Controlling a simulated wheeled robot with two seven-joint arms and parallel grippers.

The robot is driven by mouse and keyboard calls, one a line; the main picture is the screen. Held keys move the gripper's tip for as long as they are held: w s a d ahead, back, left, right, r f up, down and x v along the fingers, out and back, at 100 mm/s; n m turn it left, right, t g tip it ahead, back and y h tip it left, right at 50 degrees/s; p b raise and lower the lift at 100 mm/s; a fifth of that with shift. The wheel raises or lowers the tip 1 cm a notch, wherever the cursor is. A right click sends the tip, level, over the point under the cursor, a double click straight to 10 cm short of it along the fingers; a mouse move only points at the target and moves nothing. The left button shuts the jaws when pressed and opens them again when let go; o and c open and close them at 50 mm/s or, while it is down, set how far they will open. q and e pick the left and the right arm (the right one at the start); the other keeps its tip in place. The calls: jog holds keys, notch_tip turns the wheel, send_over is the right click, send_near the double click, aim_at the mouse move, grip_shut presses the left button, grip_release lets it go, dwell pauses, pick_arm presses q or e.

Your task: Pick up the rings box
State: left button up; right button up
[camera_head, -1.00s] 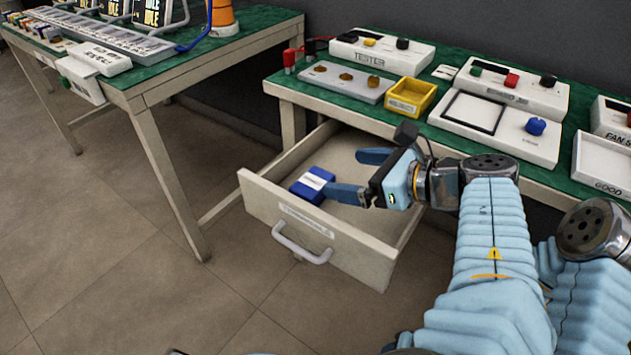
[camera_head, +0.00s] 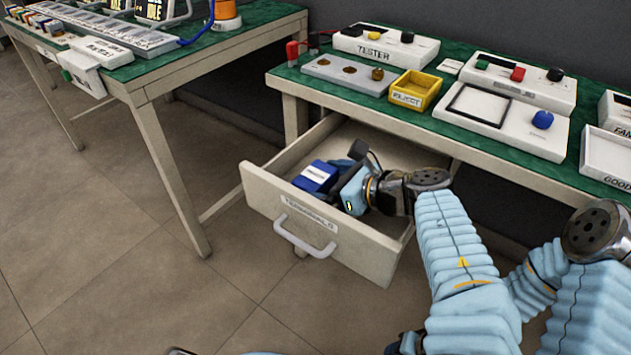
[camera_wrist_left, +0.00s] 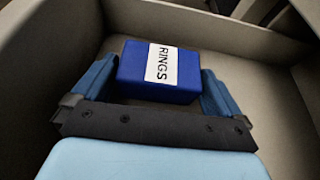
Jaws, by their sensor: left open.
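The rings box (camera_head: 317,176) is a small blue box with a white label, lying inside the open drawer (camera_head: 277,205). In the left wrist view the box (camera_wrist_left: 130,75) shows the word RINGS on its label. My left gripper (camera_head: 336,174) is down in the drawer at the box's right side in the head view. In the left wrist view its two blue fingers are open, one on each side of the box. Whether either finger touches the box I cannot tell. My right gripper is not in view.
The drawer's walls surround the gripper and box; its right part is bare. The green-topped bench (camera_head: 460,143) overhangs the drawer's back. On it are a yellow reject tray (camera_head: 414,91) and a tester (camera_head: 385,45). Another table (camera_head: 180,68) stands at the left.

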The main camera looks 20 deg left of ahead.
pick_arm(q)
jog(key=shift+c, duration=0.3)
jog(key=c, duration=0.6)
